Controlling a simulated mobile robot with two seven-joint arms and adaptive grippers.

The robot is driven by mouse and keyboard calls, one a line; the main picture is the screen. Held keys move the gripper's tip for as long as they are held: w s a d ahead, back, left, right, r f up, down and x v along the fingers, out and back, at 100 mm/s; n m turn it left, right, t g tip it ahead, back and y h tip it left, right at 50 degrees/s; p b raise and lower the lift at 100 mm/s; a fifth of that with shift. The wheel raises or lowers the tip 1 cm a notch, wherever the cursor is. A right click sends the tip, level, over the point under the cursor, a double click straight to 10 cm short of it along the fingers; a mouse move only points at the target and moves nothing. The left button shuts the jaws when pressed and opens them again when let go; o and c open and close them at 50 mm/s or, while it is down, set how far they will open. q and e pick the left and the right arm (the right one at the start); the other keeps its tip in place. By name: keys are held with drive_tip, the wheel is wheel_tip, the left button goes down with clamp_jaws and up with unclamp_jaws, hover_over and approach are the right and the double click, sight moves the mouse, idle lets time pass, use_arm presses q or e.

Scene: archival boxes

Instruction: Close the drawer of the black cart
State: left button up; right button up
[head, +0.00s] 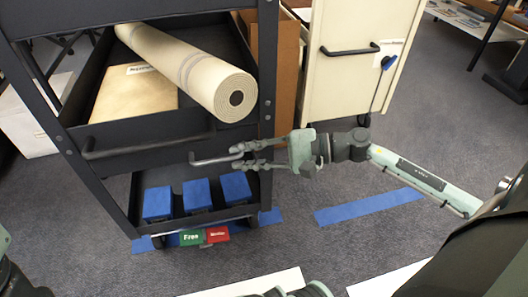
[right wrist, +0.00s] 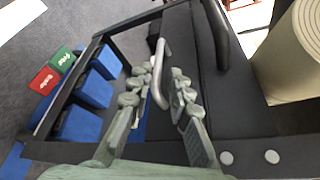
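The black cart (head: 100,197) stands at the left of the head view. A black tray-like level (head: 188,128) holds a rolled cream mat (head: 190,68) and a tan folder (head: 133,92). A black handle (head: 148,146) runs along its front. A grey bar handle (head: 213,161) sits beside and below it; I cannot tell how far the drawer stands out. My right gripper (head: 238,157) is open, with its fingers on either side of the grey handle's end. In the right wrist view the grey handle (right wrist: 160,68) lies between the spread fingers. My left gripper is not in view.
A cream cabinet (head: 345,75) and a brown box (head: 287,75) stand behind to the right. Blue tape (head: 368,207) marks open carpet at the right.

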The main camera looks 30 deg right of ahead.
drive_tip(key=v, duration=0.5)
drive_tip(key=shift+s+d+r, duration=0.1)
drive_tip(key=shift+d, duration=0.05)
idle(0.3)
